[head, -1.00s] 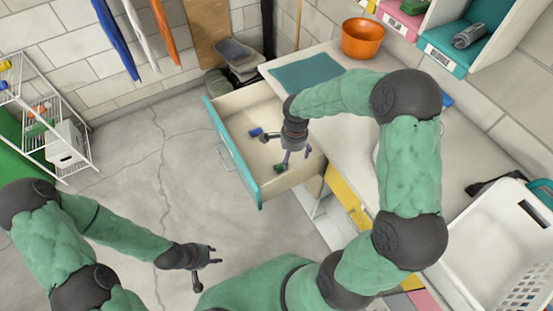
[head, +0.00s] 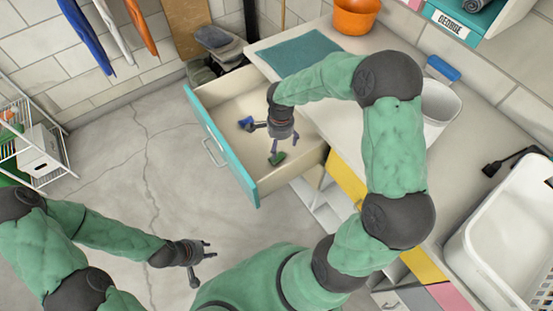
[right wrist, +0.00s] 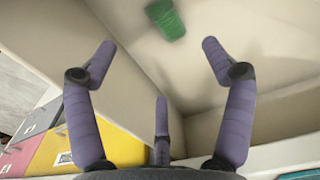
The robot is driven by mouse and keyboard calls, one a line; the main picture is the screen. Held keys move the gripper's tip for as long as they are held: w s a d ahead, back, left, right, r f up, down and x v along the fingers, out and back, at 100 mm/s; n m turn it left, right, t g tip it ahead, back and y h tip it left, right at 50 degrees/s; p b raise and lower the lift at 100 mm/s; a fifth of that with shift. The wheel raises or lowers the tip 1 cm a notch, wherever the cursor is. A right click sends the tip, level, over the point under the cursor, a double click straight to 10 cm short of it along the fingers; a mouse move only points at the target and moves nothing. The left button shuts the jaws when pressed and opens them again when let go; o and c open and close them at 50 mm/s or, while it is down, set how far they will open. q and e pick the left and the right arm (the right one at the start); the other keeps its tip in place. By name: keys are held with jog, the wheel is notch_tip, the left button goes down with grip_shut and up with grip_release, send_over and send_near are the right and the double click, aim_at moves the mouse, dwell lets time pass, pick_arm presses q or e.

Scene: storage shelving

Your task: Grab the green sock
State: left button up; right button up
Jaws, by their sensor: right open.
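A small green sock (head: 277,158) lies inside the open drawer, near the drawer's right-hand inner side. It also shows in the right wrist view at the top middle (right wrist: 166,18), on the drawer floor and partly cut off by the frame. My right gripper (head: 272,140) is over the drawer, just above the sock in the picture. In the right wrist view its three purple fingers are spread open and empty (right wrist: 158,72), apart from the sock. My left gripper (head: 203,262) is over bare floor at the lower left, with its fingers apart and empty.
The drawer has a teal front (head: 222,148) and pale walls around my right gripper. A blue item (head: 245,122) lies in it. The counter holds a teal mat (head: 293,54), an orange pot (head: 355,16) and a white basket (head: 510,235).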

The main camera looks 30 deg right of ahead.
jog(key=b, duration=0.2)
send_over(279, 158)
jog(key=f, duration=0.5)
jog(key=shift+s+d+f, duration=0.1)
jog(key=shift+s, duration=0.1)
notch_tip(279, 158, down, 5)
jog(key=shift+w+f+b, duration=0.1)
jog(key=shift+w+b, duration=0.05)
jog(key=shift+b, duration=0.8)
jog(key=c, duration=1.1)
